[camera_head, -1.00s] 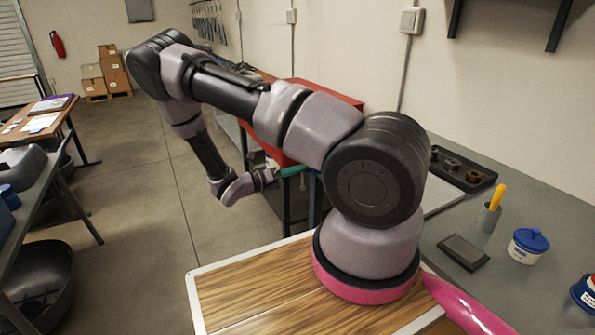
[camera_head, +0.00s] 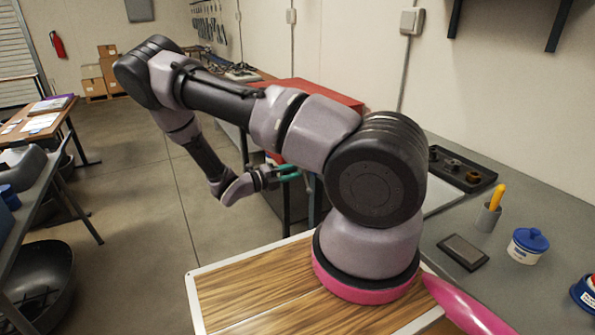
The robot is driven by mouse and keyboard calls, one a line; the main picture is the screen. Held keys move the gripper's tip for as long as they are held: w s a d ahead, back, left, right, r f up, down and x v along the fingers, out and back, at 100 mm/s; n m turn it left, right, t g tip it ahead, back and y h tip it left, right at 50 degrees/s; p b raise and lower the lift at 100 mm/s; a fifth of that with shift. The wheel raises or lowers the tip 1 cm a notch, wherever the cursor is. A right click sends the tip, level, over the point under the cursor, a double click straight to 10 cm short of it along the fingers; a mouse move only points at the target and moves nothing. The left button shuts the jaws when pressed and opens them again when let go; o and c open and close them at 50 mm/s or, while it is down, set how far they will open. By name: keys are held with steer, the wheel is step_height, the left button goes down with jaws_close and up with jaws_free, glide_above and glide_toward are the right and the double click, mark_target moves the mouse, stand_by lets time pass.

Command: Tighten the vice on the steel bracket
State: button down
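My gripper (camera_head: 291,172) is at the end of my arm, left of the arm's base and in front of a dark bench front. It is small in the picture. Its teal fingers point right and appear parted, with a narrow gap between them. I see nothing held between them. I cannot make out the vice or the steel bracket; my arm covers part of the bench beyond.
A red box-like surface (camera_head: 322,94) lies behind my arm. The grey bench (camera_head: 455,205) at right carries a black parts tray (camera_head: 462,168), a cup with a yellow handle (camera_head: 489,215) and a blue-lidded tub (camera_head: 528,246). Open floor (camera_head: 140,210) lies left.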

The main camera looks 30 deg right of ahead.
steer(key=shift+a+f, duration=0.15)
steer(key=shift+a, duration=0.1)
steer(key=shift+c, duration=2.4)
jaws_free()
steer(key=a, duration=1)
steer(key=shift+s+a, duration=0.2)
steer(key=shift+a, duration=0.15)
